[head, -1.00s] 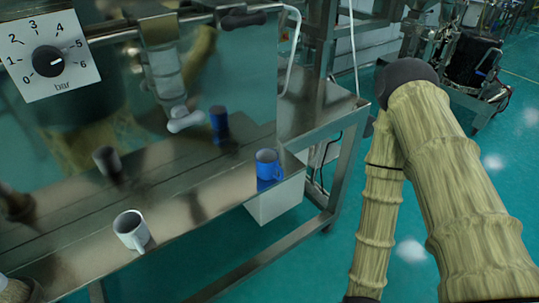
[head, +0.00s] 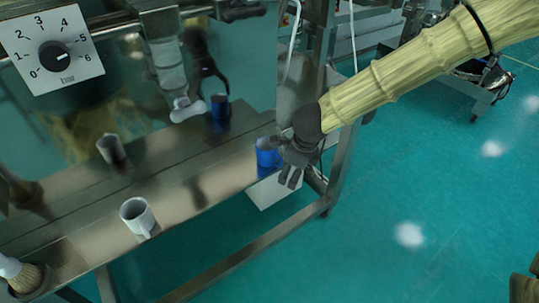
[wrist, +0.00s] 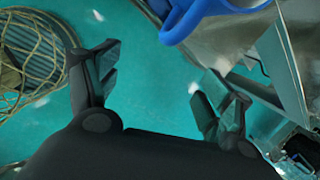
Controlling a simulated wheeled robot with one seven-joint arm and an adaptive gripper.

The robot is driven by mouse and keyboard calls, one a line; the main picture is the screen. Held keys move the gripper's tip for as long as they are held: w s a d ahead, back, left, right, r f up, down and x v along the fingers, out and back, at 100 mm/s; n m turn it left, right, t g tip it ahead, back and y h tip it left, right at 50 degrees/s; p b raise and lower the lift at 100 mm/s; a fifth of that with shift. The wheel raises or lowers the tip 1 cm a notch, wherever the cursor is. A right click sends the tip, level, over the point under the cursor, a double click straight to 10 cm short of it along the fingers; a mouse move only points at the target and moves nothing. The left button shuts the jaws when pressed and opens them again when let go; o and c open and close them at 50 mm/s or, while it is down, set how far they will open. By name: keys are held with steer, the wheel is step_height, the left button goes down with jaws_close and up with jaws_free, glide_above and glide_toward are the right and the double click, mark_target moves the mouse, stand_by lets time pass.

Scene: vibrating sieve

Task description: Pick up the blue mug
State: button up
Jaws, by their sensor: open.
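The blue mug (head: 267,152) stands upright near the right end of the metal shelf in the head view. My gripper (head: 291,178) is at its right side, in front of the shelf edge, and partly covers the mug's right side and handle area. In the wrist view the blue mug (wrist: 215,10) shows only in part at the top edge, beyond the fingertips. My gripper (wrist: 158,85) is open there, with nothing between its fingers. I cannot tell from the head view whether the gripper touches the mug.
A white mug (head: 139,216) stands on the metal shelf (head: 190,197) to the left. A brush (head: 22,274) lies at the lower left. A polished panel behind reflects the mugs. Open green floor (head: 420,190) lies right of the shelf.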

steer(key=a+r+m, duration=0.1)
steer(key=r, duration=0.3)
steer(key=w+a+r+m+y, duration=0.1)
steer(key=a+r, duration=0.1)
steer(key=r, duration=0.2)
steer(key=w+a+r+m, duration=0.1)
steer(key=r+m, duration=0.1)
steer(key=r, duration=0.2)
steer(key=shift+w+a+r+y, duration=0.2)
steer(key=shift+a+y, duration=0.05)
steer(key=shift+y, duration=0.15)
glide_toward(269, 147)
steer(key=shift+s+a+f+p, duration=0.2)
steer(key=shift+s+f, duration=0.25)
steer(key=shift+s, duration=0.05)
steer(key=shift+s+a+f+p, duration=0.2)
steer(key=shift+s+f, duration=0.25)
steer(key=shift+s, duration=0.1)
steer(key=x, duration=0.2)
steer(key=p+x, duration=0.1)
steer(key=x, duration=0.1)
steer(key=shift+w+a+p, duration=0.2)
steer(key=shift+a+p, duration=0.05)
steer(key=shift+p, duration=0.05)
steer(key=shift+w+f, duration=0.1)
steer(key=shift+f, duration=0.4)
steer(key=c, duration=1.1)
